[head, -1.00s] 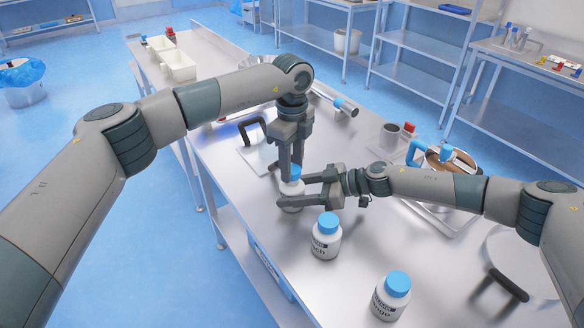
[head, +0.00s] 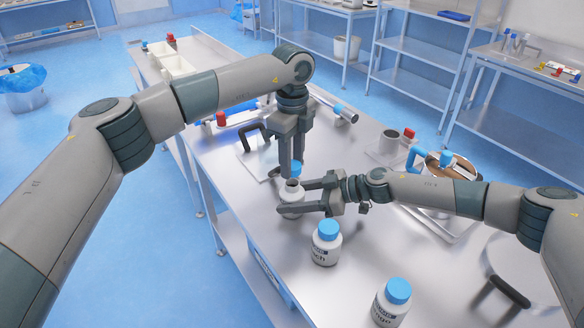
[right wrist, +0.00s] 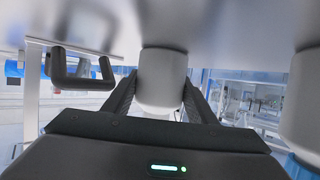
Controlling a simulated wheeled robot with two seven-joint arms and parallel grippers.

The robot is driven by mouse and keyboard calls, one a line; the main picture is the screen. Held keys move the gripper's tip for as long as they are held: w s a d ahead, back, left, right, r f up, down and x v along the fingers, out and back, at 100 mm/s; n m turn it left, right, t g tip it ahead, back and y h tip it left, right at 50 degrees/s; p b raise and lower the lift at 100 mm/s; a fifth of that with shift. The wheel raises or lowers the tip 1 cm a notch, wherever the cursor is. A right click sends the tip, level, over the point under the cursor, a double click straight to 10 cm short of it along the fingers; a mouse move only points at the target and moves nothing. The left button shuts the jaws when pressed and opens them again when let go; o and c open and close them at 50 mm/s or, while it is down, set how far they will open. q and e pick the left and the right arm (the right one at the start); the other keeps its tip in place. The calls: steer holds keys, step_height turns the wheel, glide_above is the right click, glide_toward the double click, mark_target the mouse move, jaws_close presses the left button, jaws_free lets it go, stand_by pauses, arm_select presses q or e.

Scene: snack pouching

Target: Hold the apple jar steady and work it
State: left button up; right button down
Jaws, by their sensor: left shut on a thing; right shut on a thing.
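The apple jar (head: 291,196) is a white jar standing on the steel table; no label shows on it. My right gripper (head: 307,197) is shut around its body from the right. The right wrist view shows the white jar (right wrist: 162,85) between the two fingers. My left gripper (head: 292,166) points down from above and is shut on the blue lid (head: 297,169). The lid is just above the jar, largely covered by the fingers. The jar's dark open mouth shows below it.
Two lidded white jars, one with a label ending in "ch" (head: 325,249) and one ending in "ngo" (head: 390,304), stand nearer the front.

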arm_select(q)
steer(key=shift+r, duration=0.7)
arm_select(e)
steer(key=c, duration=0.7)
jaws_free()
arm_select(q)
steer(key=shift+f, duration=0.1)
arm_select(e)
steer(key=shift+d, duration=0.15)
arm_select(q)
steer(key=shift+f+b, duration=0.85)
steer(key=shift+b, duration=0.05)
arm_select(e)
steer(key=v, duration=1.1)
steer(key=shift+d+r, duration=0.2)
steer(key=shift+d, duration=0.1)
